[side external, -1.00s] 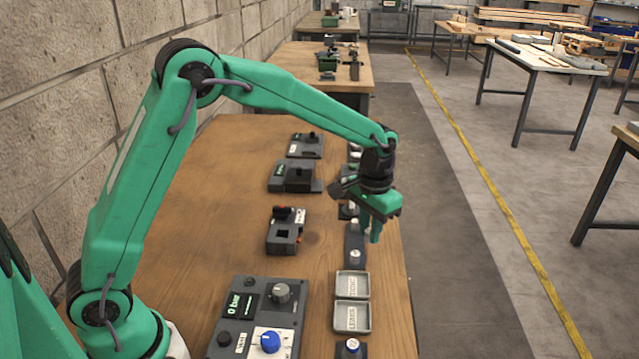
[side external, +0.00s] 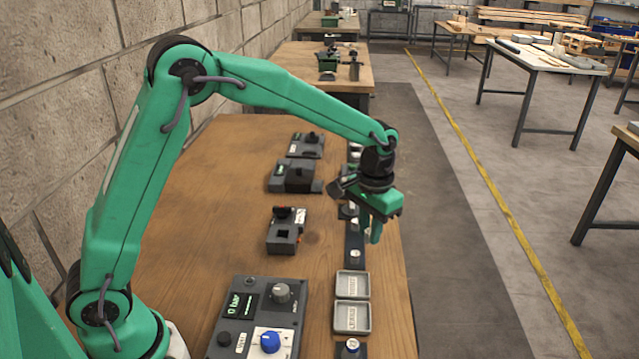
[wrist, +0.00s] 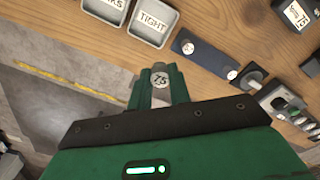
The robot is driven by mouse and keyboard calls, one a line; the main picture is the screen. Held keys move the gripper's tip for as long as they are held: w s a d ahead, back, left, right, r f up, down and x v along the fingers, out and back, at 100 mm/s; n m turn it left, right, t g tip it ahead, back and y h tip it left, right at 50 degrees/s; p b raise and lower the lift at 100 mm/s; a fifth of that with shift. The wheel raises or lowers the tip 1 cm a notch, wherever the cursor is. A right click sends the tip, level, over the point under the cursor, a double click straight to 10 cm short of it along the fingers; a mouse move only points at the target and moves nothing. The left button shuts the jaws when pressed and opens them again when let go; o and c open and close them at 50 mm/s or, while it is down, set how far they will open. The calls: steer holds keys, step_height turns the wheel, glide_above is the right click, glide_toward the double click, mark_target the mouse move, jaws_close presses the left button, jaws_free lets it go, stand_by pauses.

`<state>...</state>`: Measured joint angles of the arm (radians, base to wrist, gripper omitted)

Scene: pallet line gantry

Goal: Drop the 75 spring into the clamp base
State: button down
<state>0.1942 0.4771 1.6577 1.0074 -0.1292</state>
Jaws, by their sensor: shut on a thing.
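My gripper (side external: 373,235) hangs above the right side of the wooden bench, fingers pointing down. In the wrist view my gripper (wrist: 160,75) is shut on a round piece with a white cap marked 75, the 75 spring (wrist: 160,80). Its lower part is hidden by the fingers. A dark block with a square opening and a red-and-black top (side external: 285,232) stands on the bench, left of my gripper in the side view. I cannot tell for sure whether it is the clamp base.
A dark strip (side external: 354,245) with white-capped pieces lies by my gripper. Two grey trays (side external: 352,300) lie nearer; one reads TIGHT in the wrist view (wrist: 151,22). A gauge panel (side external: 255,320) stands at the front. Dark devices (side external: 295,176) stand farther back. The bench's left side is clear.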

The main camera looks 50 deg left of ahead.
steer(key=s+a+n, duration=0.3)
steer(key=s+a, duration=0.1)
steer(key=a, duration=0.6)
steer(key=s+a+n, duration=0.3)
steer(key=a, duration=0.8)
steer(key=shift+s+f, duration=0.2)
steer(key=shift+s, duration=0.2)
steer(key=shift+f, duration=0.25)
steer(key=shift+f, duration=2.85)
steer(key=shift+f, duration=0.65)
steer(key=c, duration=0.7)
jaws_free()
steer(key=shift+c, duration=0.2)
steer(key=shift+r, duration=0.1)
step_height(320, 180, up, 7)
